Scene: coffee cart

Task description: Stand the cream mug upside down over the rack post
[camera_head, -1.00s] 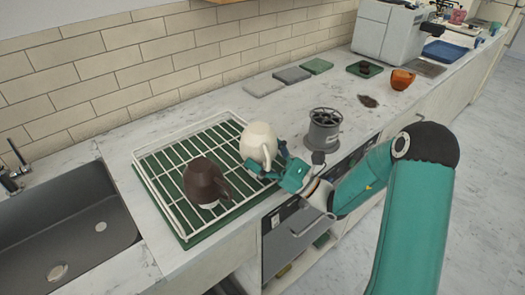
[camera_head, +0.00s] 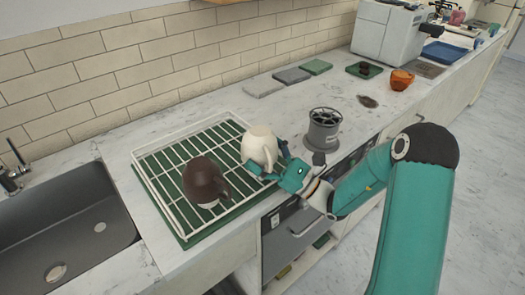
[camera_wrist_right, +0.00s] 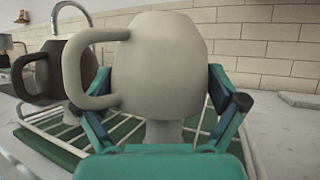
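The cream mug (camera_head: 261,147) is at the right side of the white wire rack (camera_head: 146,184), near its front right corner. In the right wrist view the mug (camera_wrist_right: 160,62) fills the middle, roughly upright along its axis, with its handle to the left. My right gripper (camera_head: 270,168) has a finger on each side of the mug's body; the fingers (camera_wrist_right: 163,98) appear closed against it. A pale post-like shape (camera_wrist_right: 163,132) shows directly below the mug; I cannot tell how far the mug surrounds it. My left gripper is out of view.
A brown mug (camera_head: 203,180) stands upside down on the rack, left of the cream mug. A grey cylindrical device (camera_head: 323,130) stands close on the right. The sink (camera_head: 65,230) lies left. An orange cup (camera_head: 401,79) is farther back.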

